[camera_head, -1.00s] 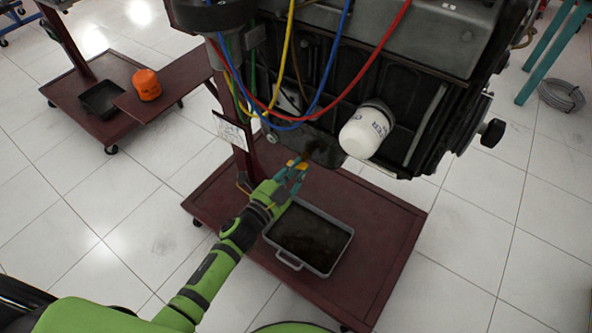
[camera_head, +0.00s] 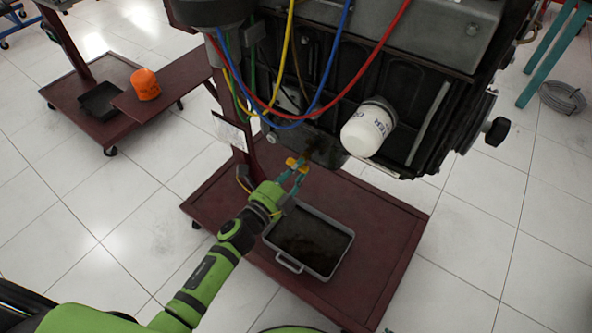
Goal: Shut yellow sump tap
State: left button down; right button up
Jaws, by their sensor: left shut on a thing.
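The yellow sump tap (camera_head: 293,162) sits low on the underside of the engine (camera_head: 400,70), left of the white oil filter (camera_head: 366,131). My left gripper (camera_head: 294,168) reaches up to it from below left, with its teal fingers shut on the tap. The fingers hide part of the tap, and its exact angle is hard to tell. My right gripper is not in view.
A grey drain pan (camera_head: 338,223) with dark contents stands on the dark red stand base (camera_head: 384,226) below the engine. Blue, red and yellow hoses (camera_head: 290,60) hang in front of the engine. An orange filter (camera_head: 145,84) stands on another trolley at the left.

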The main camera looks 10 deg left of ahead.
pick_arm(q)
jog(key=shift+f, duration=0.15)
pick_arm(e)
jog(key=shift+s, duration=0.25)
pick_arm(q)
jog(key=c, duration=1.1)
grip_release()
jog(key=shift+c, duration=0.2)
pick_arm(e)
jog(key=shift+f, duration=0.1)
pick_arm(q)
jog(key=v, duration=1.2)
